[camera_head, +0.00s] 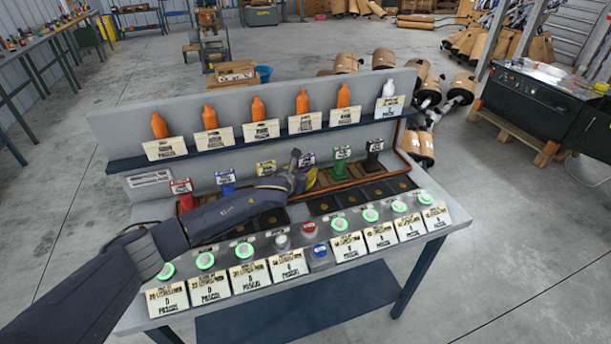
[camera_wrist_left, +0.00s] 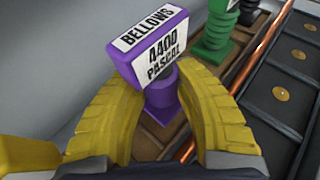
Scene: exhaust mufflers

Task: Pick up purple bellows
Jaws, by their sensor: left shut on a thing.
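The purple bellows (camera_wrist_left: 163,96) stands between the yellow fingers of my left gripper (camera_wrist_left: 168,108) in the left wrist view. Its top carries a purple block with a white label reading "BELLOWS 4400 PASCAL". The fingers close around its narrow body below the block. In the head view the purple bellows (camera_head: 305,159) shows only its labelled top, with my left gripper (camera_head: 312,178) in front of it. The left arm reaches in from the left over the bench. The bellows' base seems to be still at the brown slotted rack; contact cannot be told. My right gripper is not in view.
A green bellows (camera_head: 341,167) and a black one (camera_head: 374,155) stand to the right, red (camera_head: 184,195) and blue (camera_head: 227,181) ones to the left. Orange bottles (camera_head: 260,108) line the shelf behind. Green-lit buttons (camera_head: 370,215) and labels fill the bench front.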

